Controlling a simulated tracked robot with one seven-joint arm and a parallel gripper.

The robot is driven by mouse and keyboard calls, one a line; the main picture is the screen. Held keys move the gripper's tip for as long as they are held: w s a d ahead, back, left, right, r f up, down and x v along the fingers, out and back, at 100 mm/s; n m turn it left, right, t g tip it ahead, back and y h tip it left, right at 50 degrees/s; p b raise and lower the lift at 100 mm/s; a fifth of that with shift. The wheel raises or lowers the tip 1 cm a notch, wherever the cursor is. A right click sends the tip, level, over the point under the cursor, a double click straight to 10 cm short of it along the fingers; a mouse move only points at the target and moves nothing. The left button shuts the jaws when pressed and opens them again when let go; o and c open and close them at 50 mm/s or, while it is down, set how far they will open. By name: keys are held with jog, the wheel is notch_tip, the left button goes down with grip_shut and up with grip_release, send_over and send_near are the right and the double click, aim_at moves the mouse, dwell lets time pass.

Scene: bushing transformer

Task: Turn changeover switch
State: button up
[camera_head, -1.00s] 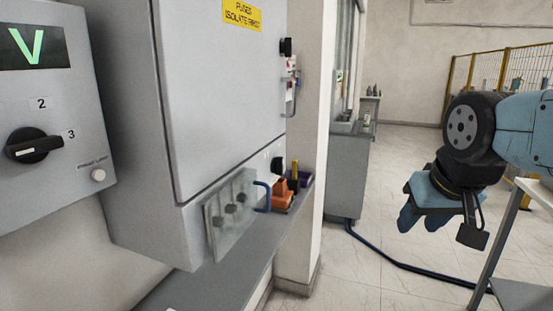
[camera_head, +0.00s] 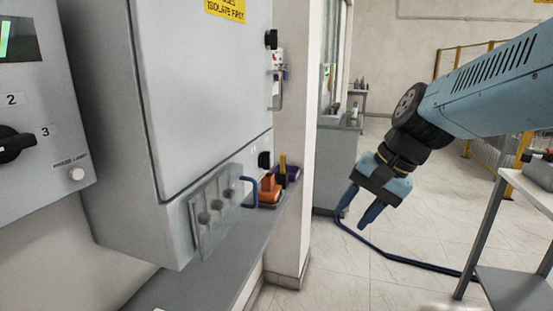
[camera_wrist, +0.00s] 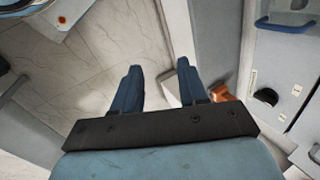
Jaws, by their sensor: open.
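A black rotary switch (camera_head: 14,145) with labels 2 and 3 is on the grey panel at the left edge, partly cut off by the frame. Its pointer lies roughly level. Two more black knobs show on the right side of the big grey cabinet (camera_head: 205,100): an upper knob (camera_head: 271,39) and a lower knob (camera_head: 264,160). A black knob (camera_wrist: 266,97) also shows at the right of the wrist view. I cannot tell which is the changeover switch. My gripper (camera_head: 358,212) is open and empty, pointing down, right of the cabinet and apart from it; its fingers also show in the wrist view (camera_wrist: 159,68).
A grey shelf (camera_head: 215,255) under the cabinet holds orange (camera_head: 268,190) and purple (camera_head: 293,173) items. A clear cover (camera_head: 214,212) and blue handle (camera_head: 250,190) jut from the cabinet. A trolley (camera_head: 515,285) stands right. A dark hose (camera_head: 400,264) crosses the open floor.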

jog(key=w+a+m+g+y, duration=0.1)
jog(key=w+a+m+y, duration=0.3)
jog(key=w, duration=0.1)
jog(key=m+t+y, duration=0.5)
jog(key=m+y, duration=0.3)
jog(key=m, duration=0.5)
send_near(265, 160)
jog(key=x, duration=0.7)
jog(key=shift+w+r, duration=0.35)
jog(key=shift+r, duration=0.05)
